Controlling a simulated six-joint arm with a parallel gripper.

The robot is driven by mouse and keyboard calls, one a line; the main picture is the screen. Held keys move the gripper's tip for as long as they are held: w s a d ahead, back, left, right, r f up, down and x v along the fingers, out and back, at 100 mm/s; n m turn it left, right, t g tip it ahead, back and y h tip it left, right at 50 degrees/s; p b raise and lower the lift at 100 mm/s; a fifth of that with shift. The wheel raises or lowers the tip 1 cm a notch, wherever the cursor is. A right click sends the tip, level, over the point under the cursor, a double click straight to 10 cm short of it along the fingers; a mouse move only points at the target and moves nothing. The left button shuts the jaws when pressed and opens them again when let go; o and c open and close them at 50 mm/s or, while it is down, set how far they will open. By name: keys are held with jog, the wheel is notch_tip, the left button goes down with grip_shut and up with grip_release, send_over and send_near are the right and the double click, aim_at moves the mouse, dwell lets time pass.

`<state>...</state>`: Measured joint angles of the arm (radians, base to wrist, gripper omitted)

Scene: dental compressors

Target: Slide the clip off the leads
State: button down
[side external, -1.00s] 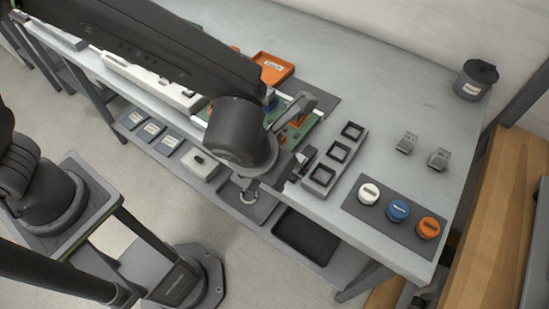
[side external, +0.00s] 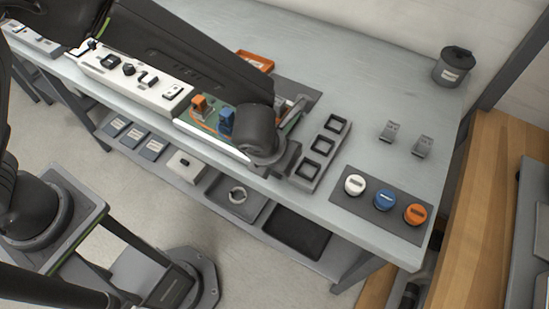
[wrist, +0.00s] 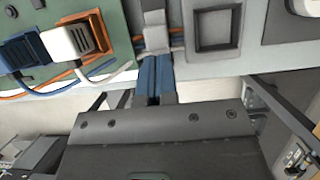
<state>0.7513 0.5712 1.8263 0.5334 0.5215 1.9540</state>
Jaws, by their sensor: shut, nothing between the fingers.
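In the wrist view my gripper (wrist: 154,72) points up the picture, its blue fingers together. A pale grey piece (wrist: 154,30) lies directly ahead of them, across an orange lead (wrist: 177,38). I cannot tell whether that piece is the clip or part of my fingertips. Orange, blue and white leads run from the left along the green board (wrist: 115,20), which holds a blue connector (wrist: 30,52) and a white connector (wrist: 76,40). In the side view my wrist covers the right end of the board, hiding the leads and most of the gripper.
A grey block (side external: 339,142) with three square pockets stands just right of my wrist. White, blue and orange round pieces (side external: 384,200) sit on a dark mat beyond it. Two small metal parts (side external: 422,147) and a dark pot (side external: 453,67) stand behind.

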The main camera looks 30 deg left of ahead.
jog(key=shift+w, duration=2.05)
